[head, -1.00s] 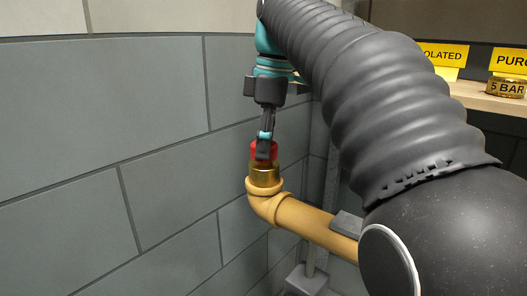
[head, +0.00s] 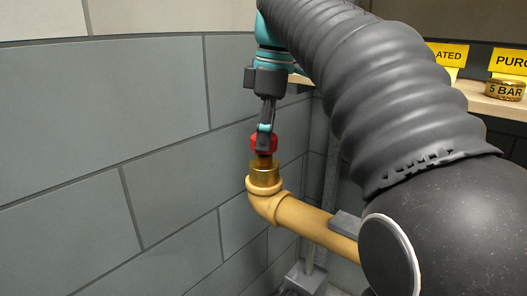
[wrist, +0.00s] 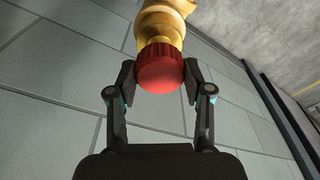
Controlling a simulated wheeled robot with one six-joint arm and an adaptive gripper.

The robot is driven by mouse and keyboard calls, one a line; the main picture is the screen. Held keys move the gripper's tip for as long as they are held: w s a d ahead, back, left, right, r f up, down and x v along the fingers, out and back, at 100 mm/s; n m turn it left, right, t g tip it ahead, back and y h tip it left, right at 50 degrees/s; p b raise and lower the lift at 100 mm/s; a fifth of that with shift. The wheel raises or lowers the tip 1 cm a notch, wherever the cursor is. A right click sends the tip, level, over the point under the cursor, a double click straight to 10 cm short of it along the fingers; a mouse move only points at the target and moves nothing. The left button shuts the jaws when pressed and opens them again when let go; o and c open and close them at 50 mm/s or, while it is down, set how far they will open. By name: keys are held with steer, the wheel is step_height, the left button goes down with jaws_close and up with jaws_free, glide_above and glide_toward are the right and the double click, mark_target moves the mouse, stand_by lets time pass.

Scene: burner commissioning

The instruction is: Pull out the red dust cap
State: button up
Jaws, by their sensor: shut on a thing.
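The red dust cap (head: 264,142) is a ribbed round cap held by my gripper (head: 264,137), just above the brass fitting (head: 265,174) on the yellow pipe elbow (head: 268,203). A narrow darker stem shows between the cap and the fitting in the head view; I cannot tell whether its lower end is still inside the fitting. In the wrist view the cap (wrist: 160,70) sits between the two fingertips of my gripper (wrist: 160,80), with the yellow pipe (wrist: 163,22) behind it.
A grey tiled wall (head: 110,130) stands close behind and left of the pipe. At the right, a shelf (head: 490,103) carries a brass "5 BAR" piece (head: 505,90) and yellow signs (head: 510,62).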

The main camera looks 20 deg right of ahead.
steer(key=shift+r, duration=0.15)
steer(key=shift+r+p, duration=0.65)
steer(key=shift+r, duration=1.25)
